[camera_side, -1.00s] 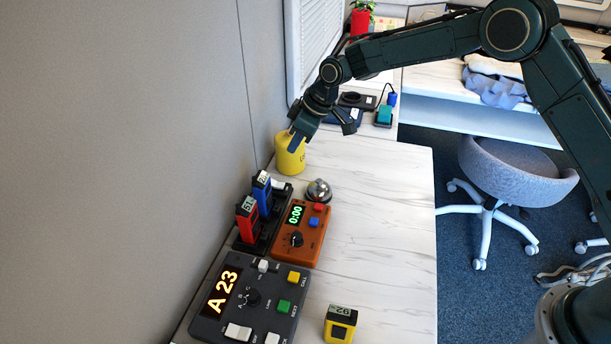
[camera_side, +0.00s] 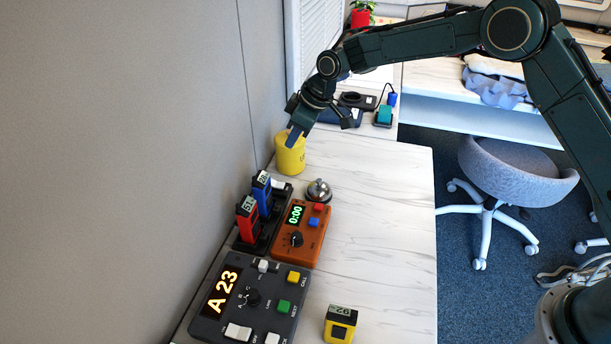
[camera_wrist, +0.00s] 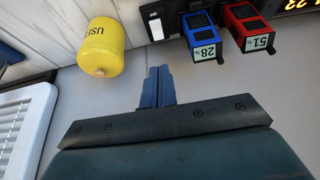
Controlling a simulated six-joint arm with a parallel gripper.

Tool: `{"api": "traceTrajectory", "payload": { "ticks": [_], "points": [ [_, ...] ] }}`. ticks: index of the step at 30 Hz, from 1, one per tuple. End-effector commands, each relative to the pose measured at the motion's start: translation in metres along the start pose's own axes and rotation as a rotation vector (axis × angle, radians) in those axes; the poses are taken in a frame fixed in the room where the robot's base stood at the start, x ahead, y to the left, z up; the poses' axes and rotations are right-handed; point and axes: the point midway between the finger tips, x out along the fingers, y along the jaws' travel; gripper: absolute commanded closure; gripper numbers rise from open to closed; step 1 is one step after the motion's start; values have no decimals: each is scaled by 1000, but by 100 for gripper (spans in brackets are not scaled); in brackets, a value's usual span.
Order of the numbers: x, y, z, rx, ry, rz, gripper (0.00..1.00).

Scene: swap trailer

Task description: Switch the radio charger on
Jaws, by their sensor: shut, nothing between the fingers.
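The radio charger (camera_side: 252,249) is a long black rack at the wall side of the table, holding a red radio (camera_side: 246,217) marked 51 and a blue radio (camera_side: 261,192) marked 28. Its far end carries a white rocker switch (camera_wrist: 156,27), clear in the wrist view; I cannot tell its position. My gripper (camera_side: 292,143) has its blue fingers together and empty. In the side view they overlap the top of a yellow can (camera_side: 290,160). In the wrist view the fingertips (camera_wrist: 159,70) are right of the can, apart from it, and line up with the charger's switch end.
A silver bell (camera_side: 318,190) and an orange timer box (camera_side: 301,233) stand right of the charger. A grey control panel (camera_side: 249,298) reading A 23 and a yellow device (camera_side: 340,324) are nearer. The wall (camera_side: 150,170) runs close along the left. The table's right side is clear.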

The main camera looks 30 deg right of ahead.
Motion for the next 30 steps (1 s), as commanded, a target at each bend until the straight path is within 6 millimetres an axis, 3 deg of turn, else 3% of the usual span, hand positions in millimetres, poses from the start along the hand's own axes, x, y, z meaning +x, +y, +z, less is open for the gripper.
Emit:
{"api": "traceTrajectory", "payload": {
  "ticks": [13, 30],
  "points": [
    [12, 0, 0, 0, 1, 0, 100],
    [83, 0, 0, 0, -1, 0, 100]
  ]
}}
